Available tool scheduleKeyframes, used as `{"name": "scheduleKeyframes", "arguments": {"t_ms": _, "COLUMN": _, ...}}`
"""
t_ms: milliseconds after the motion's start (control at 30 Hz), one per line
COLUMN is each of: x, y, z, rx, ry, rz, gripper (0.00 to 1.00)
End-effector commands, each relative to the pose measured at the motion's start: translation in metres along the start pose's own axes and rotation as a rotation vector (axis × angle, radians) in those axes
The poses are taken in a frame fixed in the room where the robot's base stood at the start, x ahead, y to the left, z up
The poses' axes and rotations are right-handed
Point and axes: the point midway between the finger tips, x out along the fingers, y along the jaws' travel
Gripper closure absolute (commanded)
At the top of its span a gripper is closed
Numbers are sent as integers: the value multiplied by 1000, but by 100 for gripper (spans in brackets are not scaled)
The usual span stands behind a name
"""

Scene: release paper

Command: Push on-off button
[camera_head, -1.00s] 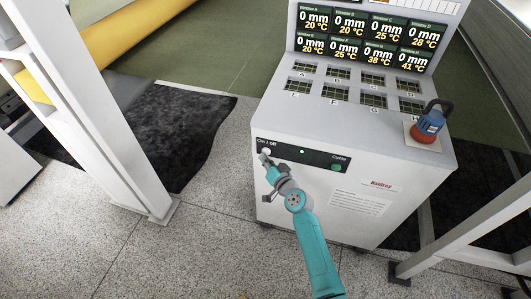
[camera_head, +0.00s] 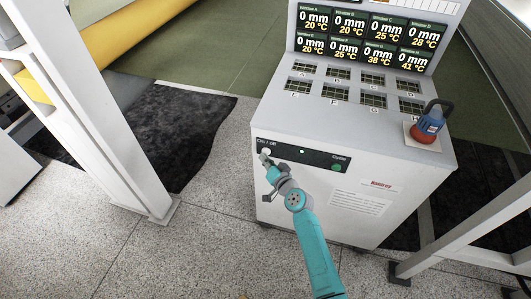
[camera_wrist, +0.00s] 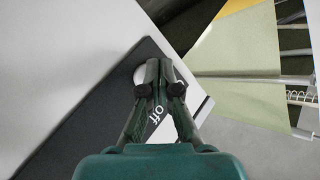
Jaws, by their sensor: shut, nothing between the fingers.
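The on/off button (camera_head: 266,151) is a small whitish round knob at the left end of the dark panel (camera_head: 315,158) on the white machine's front. A small green light (camera_head: 302,152) glows to its right. My gripper (camera_head: 264,158) is shut and empty, its tips at the button. In the wrist view my gripper (camera_wrist: 158,68) covers part of the button (camera_wrist: 140,75), whose pale left edge shows, and part of the "off" lettering. The tips look very close to the button or touching it; I cannot tell which.
The white machine (camera_head: 275,210) has a display (camera_head: 365,40), several square grid openings, and a green Cycle button (camera_head: 336,167). White posts (camera_head: 110,120) stand at left. The floor between is clear.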

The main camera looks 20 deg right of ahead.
Motion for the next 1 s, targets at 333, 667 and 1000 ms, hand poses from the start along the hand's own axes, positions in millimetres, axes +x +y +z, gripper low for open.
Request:
{"name": "scheduleKeyframes", "arguments": {"t_ms": 333, "x": 0, "y": 0, "z": 0, "rx": 0, "ry": 0, "rz": 0, "gripper": 100}}
{"name": "scheduleKeyframes", "arguments": {"t_ms": 667, "x": 5, "y": 4, "z": -5, "rx": 1, "ry": 1, "rz": 0, "gripper": 100}}
{"name": "scheduleKeyframes", "arguments": {"t_ms": 1000, "x": 6, "y": 4, "z": -6, "rx": 0, "ry": 1, "rz": 0, "gripper": 100}}
